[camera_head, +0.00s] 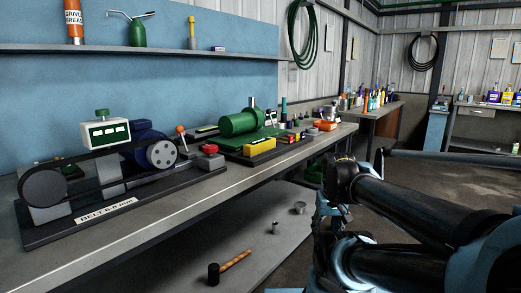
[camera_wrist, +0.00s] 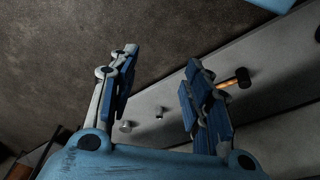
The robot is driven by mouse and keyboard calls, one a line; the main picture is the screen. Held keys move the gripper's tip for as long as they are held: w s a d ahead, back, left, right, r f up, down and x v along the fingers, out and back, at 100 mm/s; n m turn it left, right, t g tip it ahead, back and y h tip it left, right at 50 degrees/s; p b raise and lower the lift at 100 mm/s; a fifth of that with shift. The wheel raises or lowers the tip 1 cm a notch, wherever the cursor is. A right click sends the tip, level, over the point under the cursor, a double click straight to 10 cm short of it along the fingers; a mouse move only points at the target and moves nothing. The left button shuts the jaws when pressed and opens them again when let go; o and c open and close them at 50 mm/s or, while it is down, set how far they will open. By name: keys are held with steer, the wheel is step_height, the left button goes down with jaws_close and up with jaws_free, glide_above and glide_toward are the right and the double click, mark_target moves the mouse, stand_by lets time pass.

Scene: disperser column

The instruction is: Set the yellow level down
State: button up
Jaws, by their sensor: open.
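A yellow block (camera_head: 259,146) lies on the bench in the head view, in front of a green cylindrical machine (camera_head: 240,122). I cannot tell for sure whether it is the yellow level, and nothing else in view is clearly a level. My gripper (camera_wrist: 160,60) is open in the wrist view, with its two blue fingers apart and nothing between them. It is over the lower shelf and floor, away from the yellow block. In the head view my arm is at the right, beyond the bench's front edge.
The bench (camera_head: 150,224) also carries a belt drive (camera_head: 96,180) at the left. Its lower shelf (camera_head: 262,235) holds a mallet (camera_head: 230,265) and two small metal pieces, one a cup (camera_head: 300,207). The floor at right is open.

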steer(key=w+a+r+n, duration=0.3)
steer(key=w+r+n, duration=0.4)
steer(key=r, duration=0.5)
step_height(320, 180, up, 25)
steer(key=n+g, duration=0.2)
steer(key=n, duration=1.9)
glide_above(260, 141)
step_height(260, 141, down, 12)
steer(key=shift+r, duration=0.2)
steer(key=shift+s+d+f, duration=0.1)
steer(key=shift+s+f, duration=0.05)
steer(key=shift+f, duration=2.6)
steer(key=shift+c, duration=0.3)
jaws_close()
